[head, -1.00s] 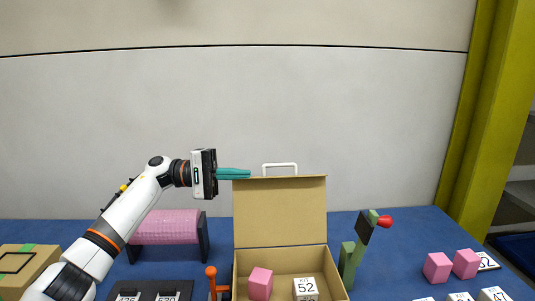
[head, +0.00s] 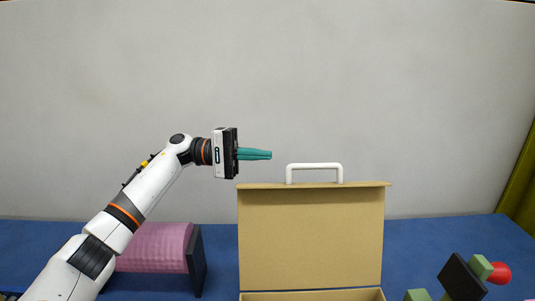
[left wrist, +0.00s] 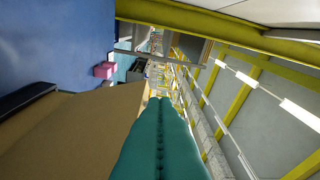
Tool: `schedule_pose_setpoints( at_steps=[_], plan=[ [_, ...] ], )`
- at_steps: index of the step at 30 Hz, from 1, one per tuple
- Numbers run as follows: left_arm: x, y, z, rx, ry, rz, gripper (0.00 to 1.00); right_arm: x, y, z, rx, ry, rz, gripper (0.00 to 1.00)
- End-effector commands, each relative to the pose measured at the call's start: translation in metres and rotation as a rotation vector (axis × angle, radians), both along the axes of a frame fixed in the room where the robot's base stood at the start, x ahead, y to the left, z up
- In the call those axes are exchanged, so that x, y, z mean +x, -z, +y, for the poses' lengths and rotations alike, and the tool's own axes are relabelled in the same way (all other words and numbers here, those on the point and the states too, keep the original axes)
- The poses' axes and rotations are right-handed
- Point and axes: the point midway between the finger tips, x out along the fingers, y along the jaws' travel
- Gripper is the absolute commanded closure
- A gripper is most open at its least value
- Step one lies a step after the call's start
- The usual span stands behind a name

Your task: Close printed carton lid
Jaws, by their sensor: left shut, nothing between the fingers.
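The carton lid (head: 312,235) stands upright and open in the head view, with a white handle (head: 315,167) on its top edge. Only a strip of the carton's body (head: 312,295) shows at the bottom of the picture. My left gripper (head: 270,155) has shut green fingers pointing right. It is above the left end of the lid's top edge, left of the handle, with a visible gap to both. In the left wrist view the shut fingers (left wrist: 157,105) are seen close beside brown board (left wrist: 75,130). My right gripper is not in view.
A pink roll (head: 155,247) on dark supports lies left of the carton on the blue table (head: 222,250). At the lower right are green and black blocks (head: 460,278) and a red ball (head: 499,273). A plain wall is behind.

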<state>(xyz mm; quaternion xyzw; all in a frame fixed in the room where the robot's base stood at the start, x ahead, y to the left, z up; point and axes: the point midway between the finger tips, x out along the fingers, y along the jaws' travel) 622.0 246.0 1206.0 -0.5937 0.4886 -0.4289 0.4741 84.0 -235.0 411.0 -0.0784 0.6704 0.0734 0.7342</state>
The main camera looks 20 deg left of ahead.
Motion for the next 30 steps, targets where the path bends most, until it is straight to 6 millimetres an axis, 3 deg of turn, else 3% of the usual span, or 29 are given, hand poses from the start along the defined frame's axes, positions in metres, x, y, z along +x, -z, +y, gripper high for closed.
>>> schedule_pose_setpoints(
  at_steps=[12,21,30],
  plan=[
    [0.010,-0.010,-0.084,0.001,0.001,0.001,1.00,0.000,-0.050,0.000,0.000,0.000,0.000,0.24],
    [-0.020,-0.013,-0.094,0.001,0.000,-0.001,1.00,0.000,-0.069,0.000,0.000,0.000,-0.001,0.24],
    [-0.024,-0.012,-0.095,-0.001,-0.001,0.000,1.00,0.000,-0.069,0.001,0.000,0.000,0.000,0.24]
  ],
)
